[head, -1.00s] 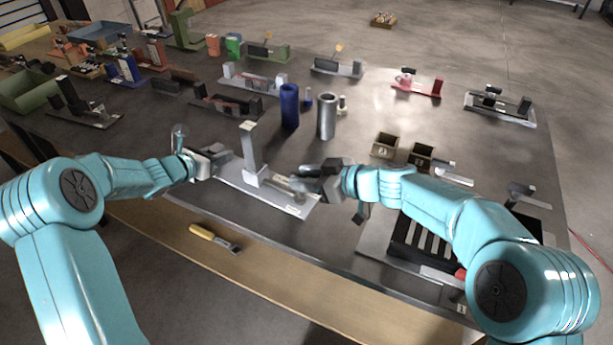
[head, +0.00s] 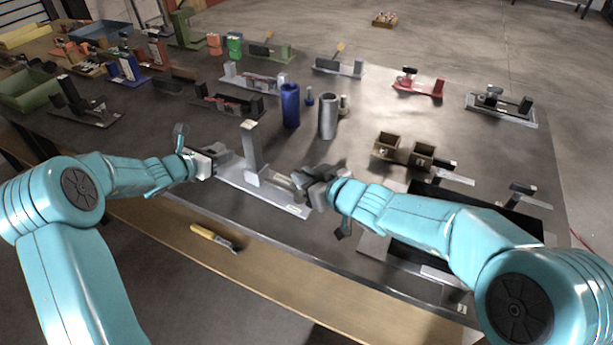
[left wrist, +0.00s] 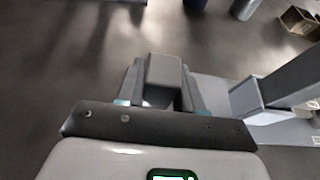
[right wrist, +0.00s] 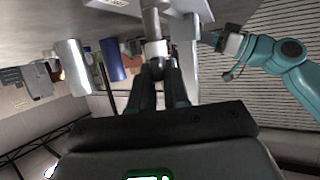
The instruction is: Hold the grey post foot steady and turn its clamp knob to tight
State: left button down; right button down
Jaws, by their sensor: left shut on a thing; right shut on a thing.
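The grey post foot (head: 275,193) is a flat light-grey base with an upright square post (head: 251,150), standing near the front edge of the dark table. My left gripper (head: 218,160) is shut on the grey block at the foot's left end; the left wrist view shows this block (left wrist: 165,78) between the fingers. My right gripper (head: 304,181) is shut on the clamp knob at the foot's right side. In the right wrist view the knob (right wrist: 155,50) shows as a pale metal cylinder at the fingertips. The knob's turn mark cannot be read.
A blue cylinder (head: 290,106) and a grey cylinder (head: 328,117) stand behind the post. Small brown bins (head: 388,144) and a black slotted tray lie to the right, partly under my right arm. A yellow-handled tool (head: 212,237) lies on the wooden front ledge.

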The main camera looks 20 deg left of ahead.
dwell(0.4)
jog(key=c, duration=1.2)
grip_release()
jog(key=shift+s, duration=0.1)
jog(key=v, duration=1.2)
jog(key=shift+s, duration=0.1)
jog(key=shift+a, duration=0.1)
